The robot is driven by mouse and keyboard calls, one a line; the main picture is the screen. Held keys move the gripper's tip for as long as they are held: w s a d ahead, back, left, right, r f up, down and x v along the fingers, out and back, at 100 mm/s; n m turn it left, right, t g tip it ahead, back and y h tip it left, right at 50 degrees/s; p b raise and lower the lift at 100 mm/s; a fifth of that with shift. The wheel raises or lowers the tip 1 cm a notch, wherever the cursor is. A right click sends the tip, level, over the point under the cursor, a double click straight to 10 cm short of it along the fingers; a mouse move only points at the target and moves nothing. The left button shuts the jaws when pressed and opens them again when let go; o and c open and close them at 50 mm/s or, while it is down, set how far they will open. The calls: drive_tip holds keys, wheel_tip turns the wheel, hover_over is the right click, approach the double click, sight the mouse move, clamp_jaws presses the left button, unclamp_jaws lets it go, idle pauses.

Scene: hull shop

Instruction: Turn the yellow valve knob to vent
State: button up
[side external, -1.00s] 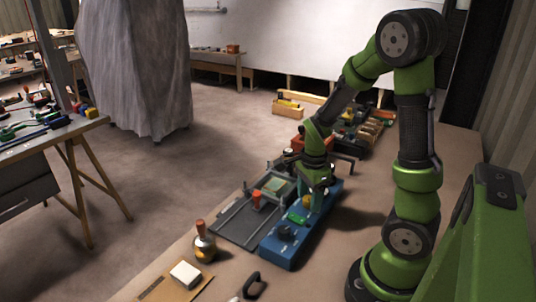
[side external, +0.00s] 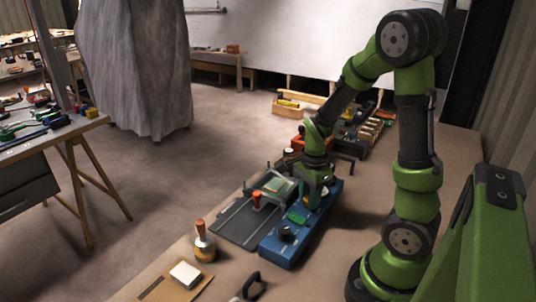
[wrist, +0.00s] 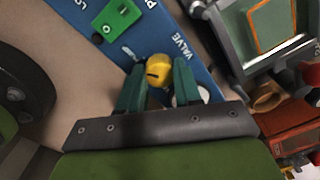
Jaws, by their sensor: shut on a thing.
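The yellow valve knob (wrist: 158,70) shows in the wrist view, between the two green fingers of my gripper (wrist: 157,88). The fingers are shut on it. A dark mark shows on the knob's face. The knob sits on a blue panel (wrist: 190,38) with the white word VALVE printed beside it. Other lettering near the knob is partly hidden by the fingers. In the side view the blue panel (side external: 268,247) lies on the bench with my gripper (side external: 313,202) down over its far part; the knob is hidden there.
A green block (wrist: 118,18) and a dark round knob (side external: 287,233) are on the same panel. A grey rail fixture (side external: 233,226) stands close on its left. A bottle-like orange-handled tool (side external: 203,242) and a white block (side external: 185,274) are nearer. Bench right of the panel is clear.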

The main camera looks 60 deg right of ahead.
drive_tip(key=n, duration=1.7)
drive_tip(key=shift+n, duration=3)
drive_tip(key=o, duration=1)
drive_tip(key=shift+w, duration=0.1)
drive_tip(key=shift+o, duration=0.2)
wheel_tip(320, 180, up, 17)
drive_tip(key=shift+d, duration=0.25)
